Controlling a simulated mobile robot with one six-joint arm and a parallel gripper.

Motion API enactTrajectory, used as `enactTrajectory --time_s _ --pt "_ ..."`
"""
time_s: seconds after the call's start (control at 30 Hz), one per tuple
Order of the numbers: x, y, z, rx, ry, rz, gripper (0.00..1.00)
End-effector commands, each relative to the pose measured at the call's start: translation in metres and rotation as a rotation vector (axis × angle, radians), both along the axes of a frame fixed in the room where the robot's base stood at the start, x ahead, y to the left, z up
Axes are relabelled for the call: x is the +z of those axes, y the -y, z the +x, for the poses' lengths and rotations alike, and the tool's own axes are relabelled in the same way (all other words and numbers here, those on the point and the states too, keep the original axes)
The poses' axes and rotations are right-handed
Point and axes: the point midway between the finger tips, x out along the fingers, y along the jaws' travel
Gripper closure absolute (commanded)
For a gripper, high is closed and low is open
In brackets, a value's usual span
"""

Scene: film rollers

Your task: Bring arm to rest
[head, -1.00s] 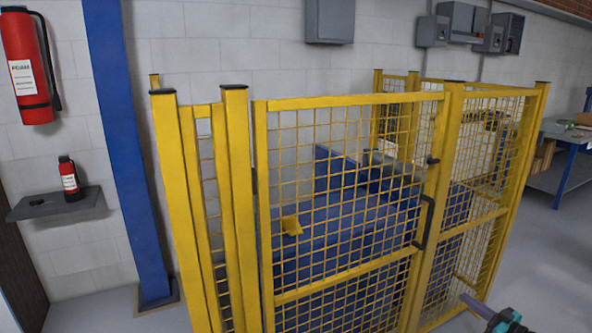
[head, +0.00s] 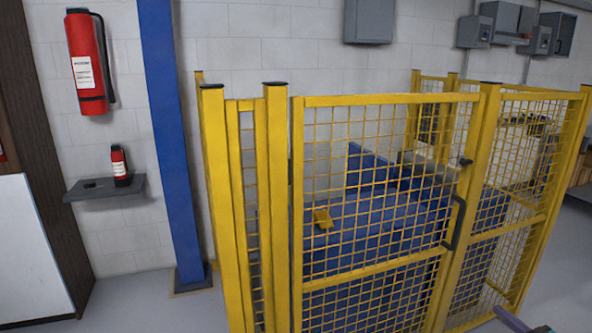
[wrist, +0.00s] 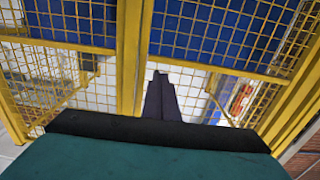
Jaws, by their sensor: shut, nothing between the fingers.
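My gripper (wrist: 160,80) shows in the wrist view as dark purple fingers closed together beyond its black and teal body. Nothing is between them. The fingers point towards the yellow mesh fence; I cannot tell how far off it is. In the head view, only a small purple and teal part of my gripper (head: 508,318) shows at the bottom edge, right of centre, in front of the fence. The rest of my arm is out of that view.
A yellow mesh fence (head: 390,100) with a black-handled door encloses a blue machine (head: 375,215). Some grey floor shows.

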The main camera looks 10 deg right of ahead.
Motion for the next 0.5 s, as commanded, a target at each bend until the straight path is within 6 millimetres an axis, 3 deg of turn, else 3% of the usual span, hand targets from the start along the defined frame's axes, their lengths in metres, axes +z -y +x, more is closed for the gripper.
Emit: enactTrajectory --time_s 0.5 --pt "-0.021 -0.029 0.062 -0.187 0.01 -0.019 1.0"
